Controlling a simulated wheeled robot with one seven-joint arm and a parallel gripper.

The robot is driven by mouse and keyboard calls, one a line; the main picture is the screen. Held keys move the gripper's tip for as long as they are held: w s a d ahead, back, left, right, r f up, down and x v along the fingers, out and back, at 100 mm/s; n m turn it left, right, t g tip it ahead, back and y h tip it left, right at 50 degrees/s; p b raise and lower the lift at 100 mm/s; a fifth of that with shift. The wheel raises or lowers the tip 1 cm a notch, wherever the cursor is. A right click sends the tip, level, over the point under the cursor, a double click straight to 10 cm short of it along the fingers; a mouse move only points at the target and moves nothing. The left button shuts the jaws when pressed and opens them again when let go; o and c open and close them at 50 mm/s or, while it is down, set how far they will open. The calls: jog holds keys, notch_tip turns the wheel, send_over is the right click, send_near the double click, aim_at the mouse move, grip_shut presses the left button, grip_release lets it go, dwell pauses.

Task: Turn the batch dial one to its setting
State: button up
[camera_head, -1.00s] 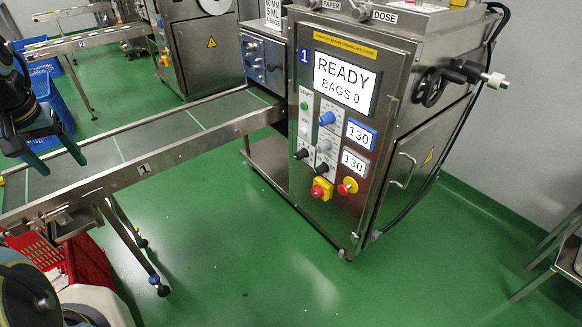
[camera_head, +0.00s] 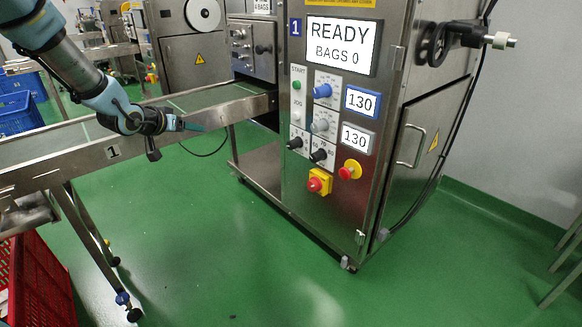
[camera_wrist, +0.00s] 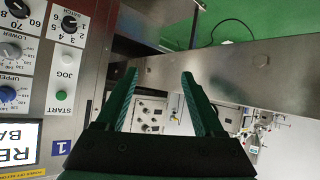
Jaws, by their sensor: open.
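The batch dial of machine 1 is a small black knob (camera_head: 295,143) low on the left of the panel, below the START and JOG buttons. It also shows in the wrist view at the upper left (camera_wrist: 70,24), with numbers around it and "BATCH" lettering beside it. Its exact pointer position is too small to tell. My gripper (camera_head: 200,127) is left of the panel, above the conveyor, apart from the dial. In the wrist view my gripper (camera_wrist: 157,78) is open, with two green fingers and nothing between them.
The machine's screen (camera_head: 340,45) reads READY, BAGS 0. A blue knob (camera_head: 322,90), a grey knob (camera_head: 320,125), another black knob (camera_head: 319,155) and a red knob on yellow (camera_head: 319,181) are close by. The conveyor (camera_head: 120,148) runs below my gripper. The green floor in front is clear.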

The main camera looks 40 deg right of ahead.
jog(key=s+d+f+m+g+h+b, duration=0.3)
jog(key=s+d+f+h+b, duration=0.2)
jog(key=d+f+b, duration=0.6)
jog(key=m+g+h+b, duration=0.1)
jog(key=m+g+h, duration=0.1)
jog(key=g+h, duration=0.15)
send_near(289, 146)
jog(key=shift+y, duration=0.45)
jog(key=d+b, duration=0.1)
jog(key=d, duration=0.2)
jog(key=d+b, duration=0.1)
jog(key=d, duration=0.5)
jog(key=shift+s+d+r+b, duration=0.2)
jog(key=shift+s+r+b, duration=0.05)
jog(key=shift+r+b, duration=0.15)
jog(key=shift+d+r, duration=0.1)
jog(key=shift+d, duration=0.7)
grip_shut()
